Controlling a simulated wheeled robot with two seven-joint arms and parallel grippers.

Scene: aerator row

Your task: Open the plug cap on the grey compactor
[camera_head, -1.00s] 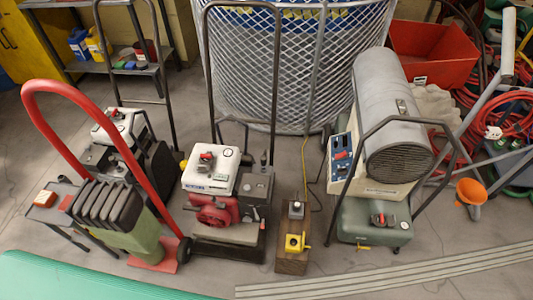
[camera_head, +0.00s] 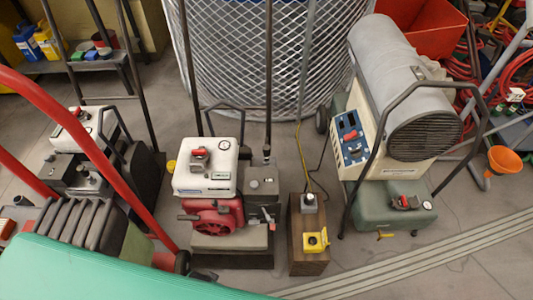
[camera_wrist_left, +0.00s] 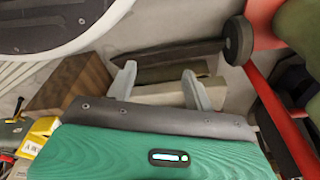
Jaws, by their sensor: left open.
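Two white-tanked machines stand in the head view; I cannot tell for certain which is the grey compactor. The left one (camera_head: 62,172) has a grey and black body, partly behind a red handle. The middle one (camera_head: 232,246) has a red starter housing and a grey base. A small black plug-like cap (camera_head: 267,151) shows on the middle one; I cannot tell whether it is open. My left gripper (camera_wrist_left: 160,88) is open and empty in the left wrist view, its fingertips above a low grey-brown slab (camera_wrist_left: 180,95). My right gripper is not in view.
A wooden block (camera_head: 309,263) with a yellow fitting (camera_head: 316,241) stands right of the middle machine. A grey cylindrical heater (camera_head: 395,85) is farther right. A red-handled machine (camera_head: 80,228) stands front left. A mesh bin (camera_head: 262,55) is behind. Floor is clear at front right.

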